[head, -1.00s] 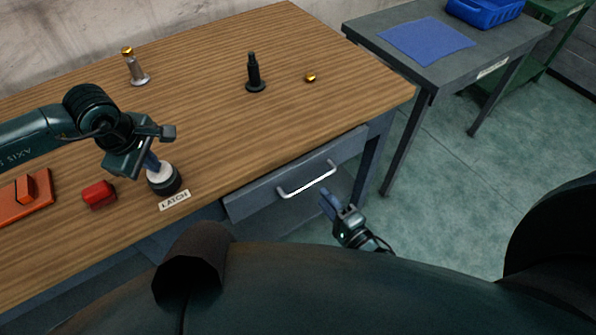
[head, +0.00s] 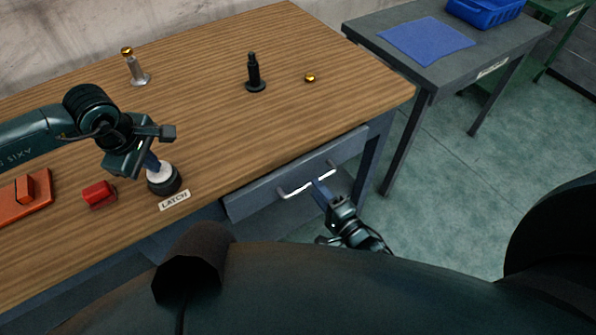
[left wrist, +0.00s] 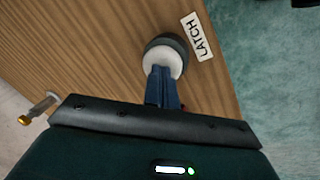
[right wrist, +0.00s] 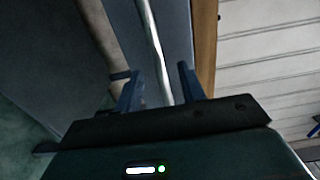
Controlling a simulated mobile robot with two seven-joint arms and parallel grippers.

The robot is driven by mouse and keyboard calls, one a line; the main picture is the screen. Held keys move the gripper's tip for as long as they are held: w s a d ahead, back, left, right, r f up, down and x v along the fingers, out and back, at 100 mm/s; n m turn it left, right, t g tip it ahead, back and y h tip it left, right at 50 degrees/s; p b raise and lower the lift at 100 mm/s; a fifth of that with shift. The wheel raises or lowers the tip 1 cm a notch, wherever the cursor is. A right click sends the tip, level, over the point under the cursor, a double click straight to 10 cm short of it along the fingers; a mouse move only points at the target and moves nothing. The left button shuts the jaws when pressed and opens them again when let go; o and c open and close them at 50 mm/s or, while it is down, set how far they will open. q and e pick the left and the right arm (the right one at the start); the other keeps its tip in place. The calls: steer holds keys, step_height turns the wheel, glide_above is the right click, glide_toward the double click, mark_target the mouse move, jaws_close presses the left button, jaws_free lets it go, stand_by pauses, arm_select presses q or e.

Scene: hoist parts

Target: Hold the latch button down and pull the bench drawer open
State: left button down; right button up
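The latch button (head: 161,173) is a white cap on a black round base, beside the LATCH label (head: 174,200). My left gripper (head: 153,164) is shut, its fingertips pointing down at the white cap and seeming to touch it; the cap also shows in the left wrist view (left wrist: 163,59). The grey drawer (head: 252,203) sits under the bench top's front edge, with a pale bar handle (head: 294,192). My right gripper (head: 319,187) is at the handle. In the right wrist view, its fingers (right wrist: 160,84) are apart and the handle bar (right wrist: 152,40) runs between them.
A red block (head: 99,194) and an orange piece (head: 25,196) lie left of the button. A silver post (head: 137,70), a black post (head: 255,75) and a small brass piece (head: 309,78) stand farther back. Clear floor (head: 450,200) lies right of the bench.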

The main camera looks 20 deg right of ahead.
steer(key=shift+x, duration=1.85)
jaws_close()
